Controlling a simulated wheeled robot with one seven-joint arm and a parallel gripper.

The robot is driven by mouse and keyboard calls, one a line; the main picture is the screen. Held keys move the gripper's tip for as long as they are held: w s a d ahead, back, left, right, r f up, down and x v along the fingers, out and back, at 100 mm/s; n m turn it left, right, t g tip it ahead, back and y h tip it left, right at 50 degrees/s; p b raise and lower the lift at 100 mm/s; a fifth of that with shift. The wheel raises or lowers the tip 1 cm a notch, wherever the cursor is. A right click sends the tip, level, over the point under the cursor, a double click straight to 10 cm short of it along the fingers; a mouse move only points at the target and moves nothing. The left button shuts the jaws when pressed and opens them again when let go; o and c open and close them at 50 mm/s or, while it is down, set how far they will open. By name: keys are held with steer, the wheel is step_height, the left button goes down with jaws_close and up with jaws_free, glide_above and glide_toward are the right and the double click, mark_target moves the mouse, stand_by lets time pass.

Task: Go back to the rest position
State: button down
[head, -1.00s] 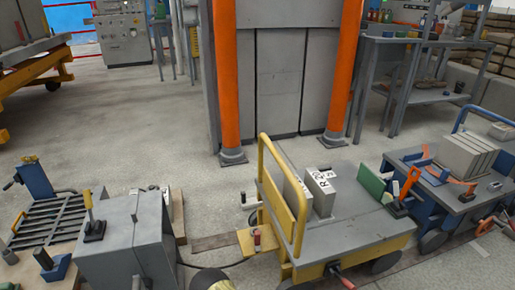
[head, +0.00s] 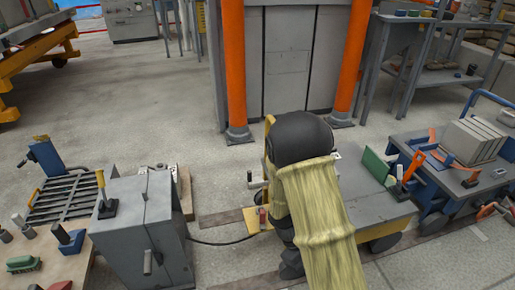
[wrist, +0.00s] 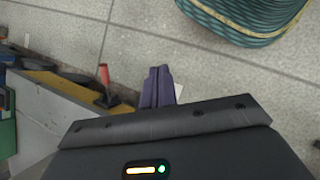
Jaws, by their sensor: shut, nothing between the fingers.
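My gripper (wrist: 158,88) shows in the wrist view as two purple fingers side by side, shut and empty, over pale floor slabs. In the head view my arm, with a pale yellow sleeve and a black joint, rises from the bottom in front of the yellow-and-grey cart (head: 385,213). The arm hides much of that cart and the blocks on it. My fingers cannot be made out in the head view.
A grey cabinet (head: 142,225) stands left of my arm. A blue cart (head: 440,185) with grey slabs is at right. Orange posts (head: 233,70) stand behind. In the wrist view a teal ribbed round thing (wrist: 245,20) is near the fingers. Open floor (head: 120,125) lies at back left.

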step_height(320, 180, up, 57)
steer(key=s+m+t+y+p, duration=0.2)
steer(key=m+t+y+p, duration=0.3)
steer(key=p, duration=3.5)
steer(key=m+t, duration=0.1)
steer(key=m, duration=0.2)
steer(key=shift+s+f+m, duration=0.2)
steer(key=shift+s+m, duration=0.1)
steer(key=shift+s, duration=0.1)
steer(key=shift+a, duration=0.1)
